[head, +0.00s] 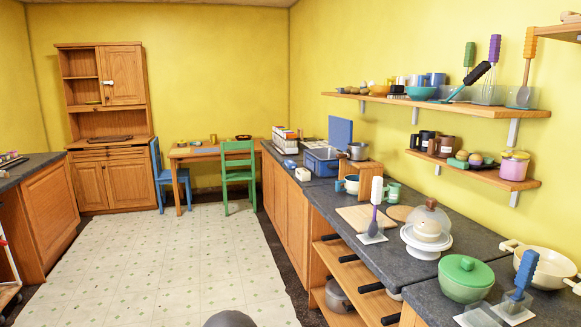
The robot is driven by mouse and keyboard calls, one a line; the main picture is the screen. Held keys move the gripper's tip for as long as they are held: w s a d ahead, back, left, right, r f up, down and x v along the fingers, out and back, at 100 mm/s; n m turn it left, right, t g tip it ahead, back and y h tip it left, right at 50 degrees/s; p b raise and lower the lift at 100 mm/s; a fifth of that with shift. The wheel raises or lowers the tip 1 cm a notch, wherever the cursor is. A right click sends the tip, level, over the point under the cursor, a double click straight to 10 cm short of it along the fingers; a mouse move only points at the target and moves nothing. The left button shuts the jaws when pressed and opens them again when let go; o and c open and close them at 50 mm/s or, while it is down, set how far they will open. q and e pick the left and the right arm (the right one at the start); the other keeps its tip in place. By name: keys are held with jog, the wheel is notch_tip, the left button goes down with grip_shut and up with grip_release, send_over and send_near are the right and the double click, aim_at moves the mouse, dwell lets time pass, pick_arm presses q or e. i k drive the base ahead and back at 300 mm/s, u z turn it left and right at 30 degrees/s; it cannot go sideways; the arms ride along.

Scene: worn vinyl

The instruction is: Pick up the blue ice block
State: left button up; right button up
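A small blue-and-white block (290,164) lies on the far part of the dark right-hand counter, left of the sink. It is too small to tell for certain whether it is the blue ice block. A small white block (303,174) lies just nearer than it. Neither of my grippers shows in the head view, so nothing is seen touching these blocks.
The dark counter (330,205) runs along the right wall, with a blue sink basin (321,165), a glass-domed stand (427,238) and a green lidded pot (465,278). A green chair (238,170) stands by the far table. The tiled floor (175,260) is clear.

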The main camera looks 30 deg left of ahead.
aim_at(290, 163)
jog(key=k, duration=0.4)
jog(key=u, duration=0.4)
jog(key=i, duration=0.25)
jog(key=u, duration=0.85)
jog(key=i, duration=1.3)
jog(key=u, duration=0.9)
jog(key=i, duration=1.4)
jog(key=u, duration=0.3)
jog(key=i, duration=1.45)
jog(key=z, duration=0.4)
jog(key=i, duration=1.4)
jog(key=z, duration=1.25)
jog(key=i, duration=1.05)
jog(key=z, duration=0.9)
jog(key=i, duration=0.25)
jog(key=z, duration=0.1)
